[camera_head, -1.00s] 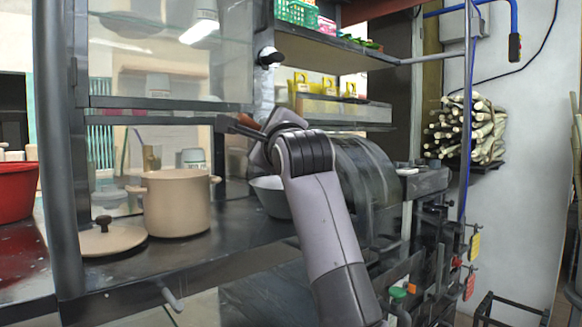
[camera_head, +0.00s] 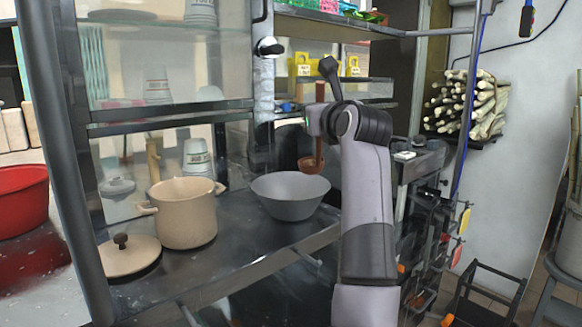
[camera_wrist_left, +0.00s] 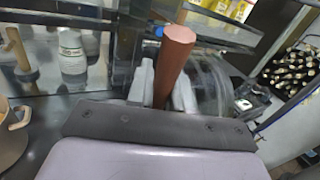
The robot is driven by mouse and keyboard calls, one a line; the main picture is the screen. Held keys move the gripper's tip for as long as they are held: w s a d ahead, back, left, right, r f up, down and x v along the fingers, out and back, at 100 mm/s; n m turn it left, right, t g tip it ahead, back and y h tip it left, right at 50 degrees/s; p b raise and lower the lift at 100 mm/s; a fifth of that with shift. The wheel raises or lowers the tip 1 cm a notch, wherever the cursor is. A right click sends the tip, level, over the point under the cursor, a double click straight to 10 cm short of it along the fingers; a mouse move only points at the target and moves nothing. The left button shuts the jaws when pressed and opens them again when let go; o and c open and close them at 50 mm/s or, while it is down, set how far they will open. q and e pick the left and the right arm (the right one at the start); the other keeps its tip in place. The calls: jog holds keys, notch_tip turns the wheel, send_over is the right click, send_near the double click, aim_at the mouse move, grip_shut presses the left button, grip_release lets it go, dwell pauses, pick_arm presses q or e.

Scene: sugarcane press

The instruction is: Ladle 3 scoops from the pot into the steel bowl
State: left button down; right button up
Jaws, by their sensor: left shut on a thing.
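The tan pot (camera_head: 187,222) stands on the dark counter in the head view, open at the top. The steel bowl (camera_head: 290,198), grey and wide, stands to its right. My left gripper (camera_head: 318,120) is shut on the brown handle of the ladle (camera_head: 311,166), which hangs roughly upright with its cup down. The cup shows at the bowl's back right rim; I cannot tell whether it is over or behind it. Its contents are hidden. The left wrist view shows the handle (camera_wrist_left: 175,55) between the fingers. My right gripper is not in view.
The pot's lid (camera_head: 130,262) lies on the counter at front left. A red basin (camera_head: 22,195) is at far left. A dark post (camera_head: 62,150) and glass panels (camera_head: 165,55) stand left and behind. A cane bundle (camera_head: 470,108) is at right.

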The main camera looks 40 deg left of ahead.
pick_arm(q)
jog(key=shift+w+d+r+m+p, duration=0.2)
jog(key=shift+w+r+m+p, duration=0.15)
jog(key=shift+w+m+p, duration=0.2)
jog(key=p, duration=0.1)
jog(key=r, duration=0.1)
jog(key=r+p, duration=0.1)
jog(key=shift+w+d+r+m+p, duration=0.1)
jog(key=shift+w+r+m+p, duration=0.1)
jog(key=shift+w+m+p, duration=0.1)
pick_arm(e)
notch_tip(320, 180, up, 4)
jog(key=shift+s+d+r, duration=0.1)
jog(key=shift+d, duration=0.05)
pick_arm(q)
jog(key=shift+f, duration=0.1)
